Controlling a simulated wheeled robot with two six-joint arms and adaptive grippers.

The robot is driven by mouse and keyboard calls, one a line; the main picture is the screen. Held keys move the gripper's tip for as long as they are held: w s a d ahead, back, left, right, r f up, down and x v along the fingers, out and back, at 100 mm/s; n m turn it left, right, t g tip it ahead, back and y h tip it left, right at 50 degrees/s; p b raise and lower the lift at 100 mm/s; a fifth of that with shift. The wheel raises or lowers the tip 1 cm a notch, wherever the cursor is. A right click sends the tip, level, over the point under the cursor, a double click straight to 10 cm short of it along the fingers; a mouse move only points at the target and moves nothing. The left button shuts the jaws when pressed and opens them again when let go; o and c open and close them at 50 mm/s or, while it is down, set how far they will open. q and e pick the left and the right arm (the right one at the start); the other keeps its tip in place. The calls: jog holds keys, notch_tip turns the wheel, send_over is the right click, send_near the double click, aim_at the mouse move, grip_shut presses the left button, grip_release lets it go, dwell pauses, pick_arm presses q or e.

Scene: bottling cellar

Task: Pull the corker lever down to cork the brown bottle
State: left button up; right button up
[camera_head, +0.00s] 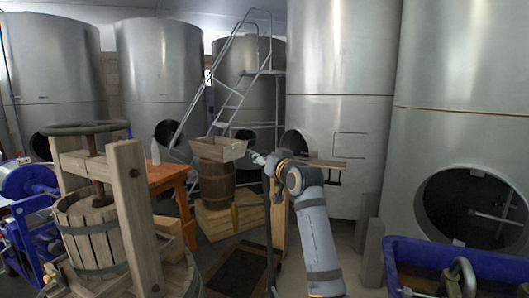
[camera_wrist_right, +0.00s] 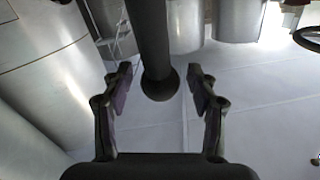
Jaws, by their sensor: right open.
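My right gripper (camera_head: 259,158) is at the end of my grey arm, near the middle of the head view. In the right wrist view the same gripper (camera_wrist_right: 160,75) is open, with one finger on each side of a dark round bar (camera_wrist_right: 153,40). The bar ends in a rounded knob between the fingers, with a gap on both sides; it looks like the corker lever. In the head view a dark upright bar (camera_head: 269,225) stands below the gripper, beside a wooden post (camera_head: 279,222). I cannot make out the brown bottle in either view. My left gripper is not in view.
A wooden basket press (camera_head: 130,205) stands at the left front. An orange table (camera_head: 168,176) with a pale bottle (camera_head: 155,152) is behind it. A barrel (camera_head: 216,186) carries a wooden crate (camera_head: 219,149). A blue bin (camera_head: 475,259) is at the lower right. Steel tanks line the back.

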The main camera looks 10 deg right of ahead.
jog(key=shift+w, duration=0.25)
jog(key=shift+c, duration=0.4)
grip_shut()
